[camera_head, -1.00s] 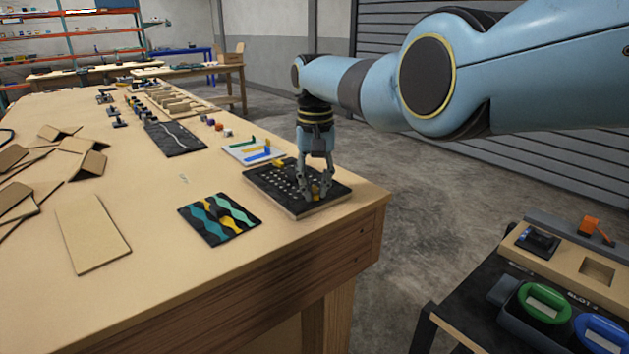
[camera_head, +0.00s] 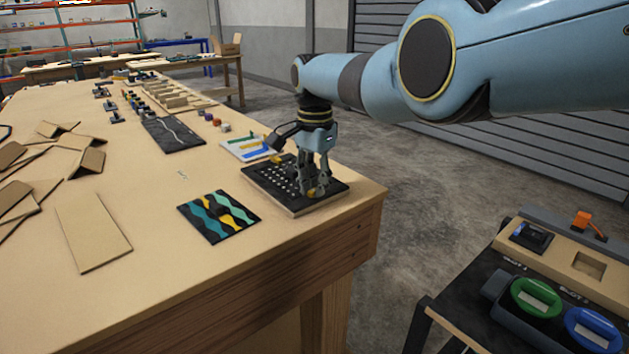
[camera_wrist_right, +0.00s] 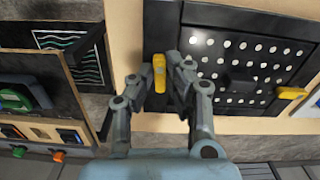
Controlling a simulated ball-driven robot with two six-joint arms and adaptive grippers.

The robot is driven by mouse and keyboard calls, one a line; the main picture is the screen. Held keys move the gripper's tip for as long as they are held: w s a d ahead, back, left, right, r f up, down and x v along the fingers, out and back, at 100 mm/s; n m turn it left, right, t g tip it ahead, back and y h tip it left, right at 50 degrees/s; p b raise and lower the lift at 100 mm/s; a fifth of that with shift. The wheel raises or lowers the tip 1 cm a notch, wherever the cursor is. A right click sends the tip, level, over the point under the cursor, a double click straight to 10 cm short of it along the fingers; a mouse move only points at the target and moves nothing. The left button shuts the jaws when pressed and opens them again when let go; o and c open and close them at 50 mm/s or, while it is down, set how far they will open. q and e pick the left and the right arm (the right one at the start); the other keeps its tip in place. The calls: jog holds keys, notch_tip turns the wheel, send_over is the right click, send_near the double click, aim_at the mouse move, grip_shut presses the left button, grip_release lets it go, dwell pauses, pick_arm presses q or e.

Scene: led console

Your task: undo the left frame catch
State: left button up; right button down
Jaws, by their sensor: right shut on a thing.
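The LED console is a black panel with rows of white dots (camera_head: 264,179) on the near right corner of the table; the wrist view shows it at the upper right (camera_wrist_right: 232,52). My right gripper (camera_head: 315,191) reaches down at its near right edge. In the wrist view the right gripper (camera_wrist_right: 165,74) is shut on a yellow catch (camera_wrist_right: 159,72) at the panel's edge, with a fingertip on each side. A second yellow catch (camera_wrist_right: 291,93) lies at another part of the edge, clear of the fingers. My left gripper is out of view.
A teal and yellow wavy board (camera_head: 219,216) lies left of the console. A white board with coloured strips (camera_head: 247,148) lies behind it. Brown flat pieces (camera_head: 92,232) lie at the left. A side bench with green (camera_head: 536,298) and blue (camera_head: 593,331) parts stands lower right.

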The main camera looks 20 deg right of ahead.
jog(key=shift+r+m, duration=0.1)
jog(key=shift+m, duration=0.5)
jog(key=c, duration=1.3)
grip_release()
jog(key=shift+c, duration=0.2)
notch_tip(320, 180, up, 12)
